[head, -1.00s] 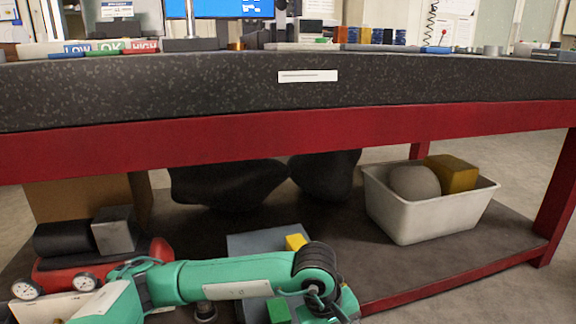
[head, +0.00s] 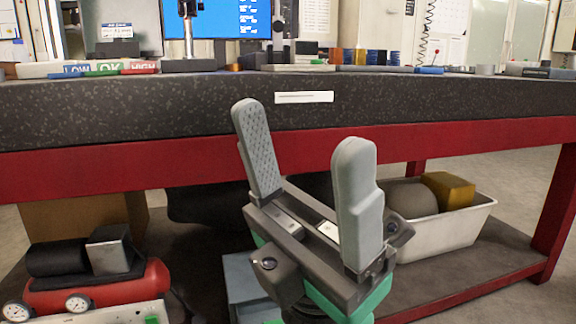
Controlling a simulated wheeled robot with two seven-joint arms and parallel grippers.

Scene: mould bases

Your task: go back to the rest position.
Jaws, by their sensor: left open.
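My left gripper (head: 304,158) is raised in front of the bench's front edge in the head view. Its two grey fingers point up and stand wide apart, with nothing between them. The workbench (head: 120,117) has a dark speckled top edge and a red frame (head: 90,165). The gripper hides part of the bench edge and of the lower shelf. My right gripper is not in view.
On the bench top stand a monitor (head: 238,18), LOW/OK/HIGH labels (head: 108,69) and small parts. On the lower shelf are a red machine with gauges (head: 140,285) at left and a white bin (head: 450,240) at right holding a grey ball and a yellow block.

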